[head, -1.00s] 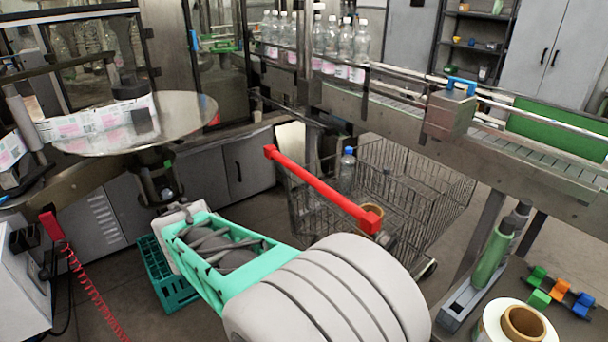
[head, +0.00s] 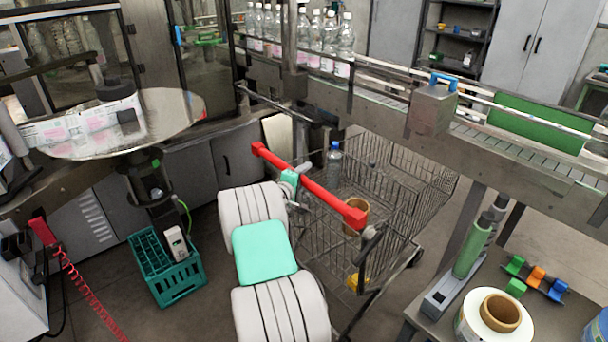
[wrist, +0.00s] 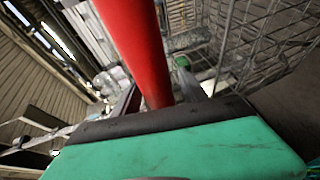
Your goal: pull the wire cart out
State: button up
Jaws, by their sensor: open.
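The wire cart (head: 405,190) stands under the conveyor, its red handle bar (head: 325,196) facing me. My gripper (head: 290,180) is at the left part of the handle bar; in the head view its teal body meets the bar. In the wrist view the red bar (wrist: 138,45) runs close in front of the teal gripper part (wrist: 175,150). The jaws are open; whether both fingers straddle the bar is hidden. The cart holds a clear bottle with a blue cap (head: 334,162), a brown ring (head: 355,214) and a small yellow item (head: 356,280).
The conveyor (head: 480,135) with its legs stands over the cart's far side. A work table (head: 430,318) with a label roll (head: 495,318) is close at right. A teal crate (head: 165,268) sits on the floor at left. Bare floor lies between crate and my arm.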

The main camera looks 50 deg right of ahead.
jog(key=shift+c, duration=0.3)
grip_shut()
dwell(0.3)
dwell(0.8)
